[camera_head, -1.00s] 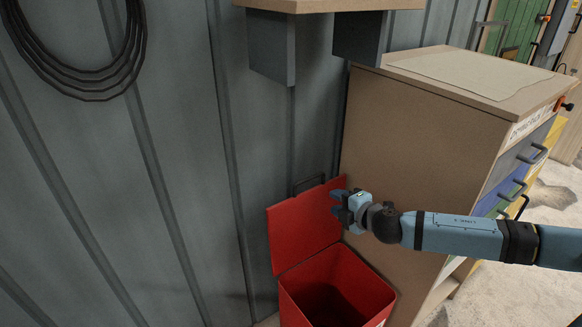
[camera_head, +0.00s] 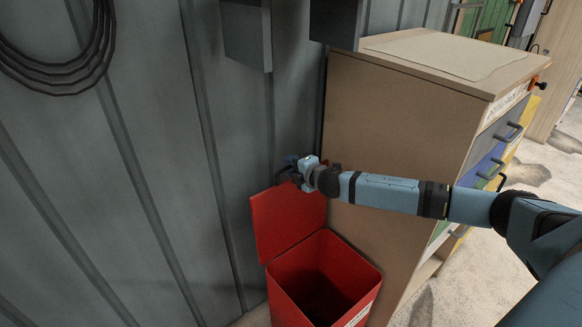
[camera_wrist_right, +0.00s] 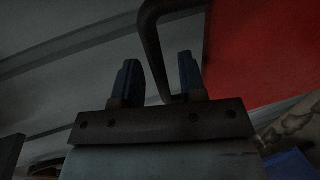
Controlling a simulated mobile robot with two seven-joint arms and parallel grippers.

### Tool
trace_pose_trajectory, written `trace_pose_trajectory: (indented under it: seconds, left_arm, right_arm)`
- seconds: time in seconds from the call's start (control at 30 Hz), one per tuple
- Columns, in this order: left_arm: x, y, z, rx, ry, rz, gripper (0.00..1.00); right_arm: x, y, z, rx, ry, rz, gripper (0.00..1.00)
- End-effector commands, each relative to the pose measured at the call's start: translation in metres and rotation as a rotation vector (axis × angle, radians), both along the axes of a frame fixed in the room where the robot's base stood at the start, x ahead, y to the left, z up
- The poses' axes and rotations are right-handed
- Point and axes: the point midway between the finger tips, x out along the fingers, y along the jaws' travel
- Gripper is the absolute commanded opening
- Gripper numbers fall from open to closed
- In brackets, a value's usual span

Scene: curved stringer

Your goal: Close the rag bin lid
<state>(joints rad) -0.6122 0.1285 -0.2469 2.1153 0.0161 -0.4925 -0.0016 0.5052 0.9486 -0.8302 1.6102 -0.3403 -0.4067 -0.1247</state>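The red rag bin (camera_head: 324,283) stands on the floor against the wall with its mouth open. Its red lid (camera_head: 287,222) is raised and leans back towards the wall. A dark handle (camera_head: 284,172) sits at the lid's top edge, partly hidden by my right gripper (camera_head: 293,160). In the right wrist view the gripper (camera_wrist_right: 158,78) is open, and the dark handle (camera_wrist_right: 152,42) reaches down between its two blue fingers. I cannot tell whether they touch it. The red lid (camera_wrist_right: 265,50) fills the right of that view. My left gripper is not in view.
A wooden cabinet (camera_head: 400,130) with coloured drawers stands right of the bin, close to my right arm. The grey corrugated wall (camera_head: 150,180) is behind the lid. Black cable (camera_head: 75,60) hangs on the wall at upper left.

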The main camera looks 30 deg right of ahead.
Motion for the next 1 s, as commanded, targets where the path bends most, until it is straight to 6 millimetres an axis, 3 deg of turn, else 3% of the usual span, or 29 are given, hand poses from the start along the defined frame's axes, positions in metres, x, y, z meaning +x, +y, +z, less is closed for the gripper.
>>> trace_pose_trajectory:
  seconds: [0.4,0.6,1.0]
  left_arm:
    - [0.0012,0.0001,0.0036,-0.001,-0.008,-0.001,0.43]
    - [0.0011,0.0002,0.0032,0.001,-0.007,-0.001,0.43]
    - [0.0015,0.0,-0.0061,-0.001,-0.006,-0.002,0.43]
  right_arm:
    - [0.0098,0.0009,-0.0025,0.0,0.0,0.0,0.38]
    - [0.0096,0.0007,-0.0024,0.0,0.0,0.0,0.0]
    - [0.0131,0.0017,-0.0055,0.001,-0.015,0.001,0.0]
